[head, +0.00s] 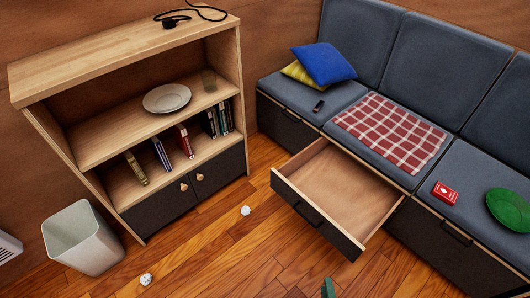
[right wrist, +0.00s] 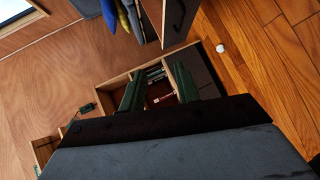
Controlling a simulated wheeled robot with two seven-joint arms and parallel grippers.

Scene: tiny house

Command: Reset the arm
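My right gripper (right wrist: 158,91) shows in the right wrist view as two green fingers with a clear gap between them. It looks open, and nothing is held in the gap. In the head view only a small green tip of it (head: 328,288) shows at the bottom edge, in front of the pulled-out drawer (head: 345,190). The rest of the right arm is out of the head view. My left gripper is in neither view.
The drawer juts from under the grey bench (head: 450,180) and appears empty. A bookshelf (head: 120,50) with books and a plate stands at left. A bin (head: 80,240) and crumpled paper balls (head: 245,210) are on the floor. Open floor lies between shelf and drawer.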

